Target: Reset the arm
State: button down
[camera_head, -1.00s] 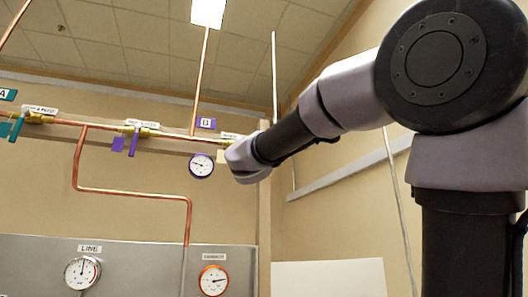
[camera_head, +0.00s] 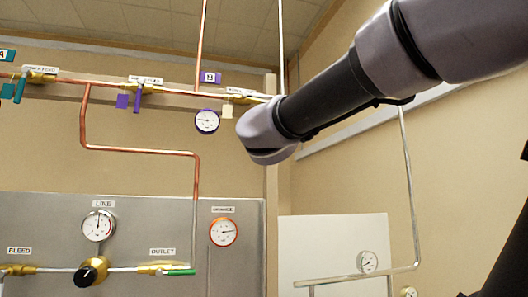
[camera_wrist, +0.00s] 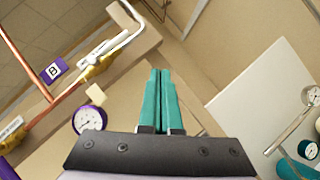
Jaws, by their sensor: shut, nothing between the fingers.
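My gripper (camera_wrist: 160,100) shows in the wrist view with its two teal fingers together and nothing between them. It points toward the bare beige wall and the room's corner, apart from the pipes. In the head view my arm reaches in from the upper right. Its rounded wrist end is in front of the wall near the right end of the upper pipe row, and the fingers are hidden there.
A copper pipe row with valves (camera_head: 140,90) and a purple-rimmed gauge (camera_head: 207,121) runs along the wall. Below stands a grey panel (camera_head: 150,230) with a LINE gauge (camera_head: 99,225) and a red-rimmed gauge (camera_head: 223,232). A white panel (camera_head: 330,235) with pipework stands at right.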

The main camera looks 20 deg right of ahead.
jog(key=s+d+f+m+g+y, duration=0.1)
jog(key=d+f+m+g, duration=0.45)
jog(key=f+m, duration=0.4)
jog(key=s+d+f+m+g+y, duration=0.1)
jog(key=d+f+m+g, duration=0.45)
jog(key=f, duration=0.65)
jog(key=s+a+f+m+g+y, duration=0.2)
jog(key=a+f+m+y, duration=0.5)
jog(key=f+m+y, duration=0.2)
jog(key=shift+s+f+m+y, duration=0.15)
jog(key=shift+f+m+y, duration=0.35)
jog(key=shift+f, duration=0.55)
